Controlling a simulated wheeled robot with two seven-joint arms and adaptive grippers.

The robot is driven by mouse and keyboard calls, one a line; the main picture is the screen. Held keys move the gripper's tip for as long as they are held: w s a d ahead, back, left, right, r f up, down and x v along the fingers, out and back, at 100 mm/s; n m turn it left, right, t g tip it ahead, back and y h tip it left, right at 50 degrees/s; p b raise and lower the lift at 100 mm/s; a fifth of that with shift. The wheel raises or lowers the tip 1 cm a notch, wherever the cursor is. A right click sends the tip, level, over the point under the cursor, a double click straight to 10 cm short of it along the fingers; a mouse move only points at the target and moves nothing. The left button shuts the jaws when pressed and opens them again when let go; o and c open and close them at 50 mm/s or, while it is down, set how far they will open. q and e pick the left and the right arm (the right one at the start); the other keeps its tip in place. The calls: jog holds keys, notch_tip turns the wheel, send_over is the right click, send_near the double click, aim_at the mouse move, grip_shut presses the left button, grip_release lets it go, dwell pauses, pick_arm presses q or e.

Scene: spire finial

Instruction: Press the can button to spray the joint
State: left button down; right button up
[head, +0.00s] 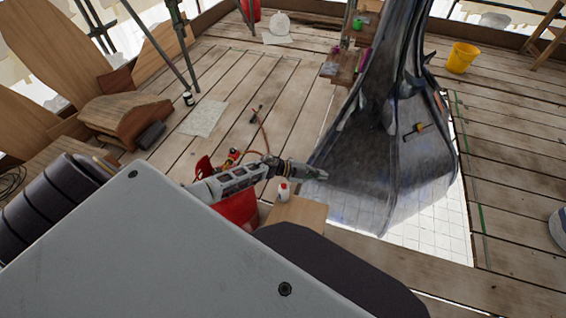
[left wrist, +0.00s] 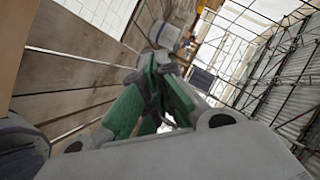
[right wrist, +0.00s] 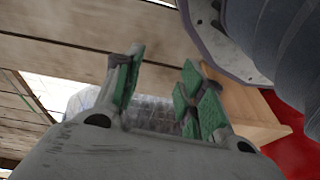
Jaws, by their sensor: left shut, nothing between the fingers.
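A small white can with a red top (head: 283,194) stands upright on a wooden box (head: 297,214) in the head view. The grey metal spire (head: 350,165) rises beside it to the right. My left gripper (head: 318,174) is just above and right of the can, at the spire's lower left edge; I cannot tell whether it touches the spire. In the left wrist view its green-padded fingers (left wrist: 155,68) are together and empty. In the right wrist view my right gripper (right wrist: 160,68) is open and empty. I cannot make out the joint or the can's button.
A red container (head: 236,207) is left of the box. A hose and small tools lie on the plank floor behind. A yellow bucket (head: 461,57) stands at back right. Wooden pieces (head: 122,118) stand at left. White tiles (head: 440,225) lie under the spire.

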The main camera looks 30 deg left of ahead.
pick_arm(q)
jog(key=s+a+m+g+y+b, duration=0.5)
jog(key=a+m+g+y+b, duration=0.3)
jog(key=a+m+y+b, duration=0.3)
jog(key=shift+s+a+r+m+g+b, duration=0.25)
jog(key=shift+a+r+m+b, duration=0.3)
jog(key=shift+a+b, duration=2)
pick_arm(e)
jog(key=w+a+r, duration=0.2)
jog(key=r, duration=0.4)
jog(key=w+a+r+t+y+b, duration=0.1)
jog(key=w+r, duration=0.2)
jog(key=r, duration=0.4)
jog(key=shift+a+t, duration=0.3)
jog(key=shift+a, duration=0.05)
pick_arm(q)
jog(key=shift+d+f, duration=0.1)
jog(key=shift+d, duration=0.6)
jog(key=shift+f, duration=0.1)
